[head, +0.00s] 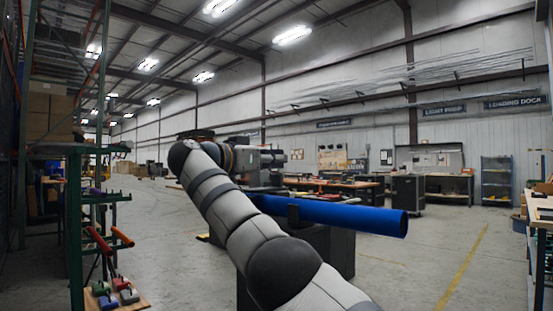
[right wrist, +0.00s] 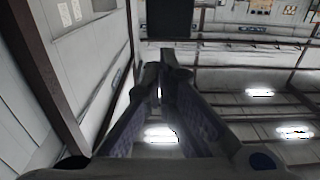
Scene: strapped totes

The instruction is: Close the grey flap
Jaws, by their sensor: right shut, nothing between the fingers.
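My right arm crosses the middle of the head view, and its gripper (head: 272,158) is at the far end, pointing right. In the right wrist view its two fingers (right wrist: 161,72) meet at the tips with nothing between them. A dark box-like body (head: 335,248) stands behind my arm, below the gripper, partly hidden. I cannot make out a grey flap for certain in either view. A dark square panel (right wrist: 168,18) shows beyond the fingertips in the right wrist view; I cannot tell what it belongs to. My left gripper is not in view.
A thick blue tube (head: 340,213) lies level across the dark body and sticks out to the right. A green rack (head: 75,220) with coloured tools stands at left. Workbenches (head: 445,185) line the back wall. The floor at right (head: 430,265) is clear.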

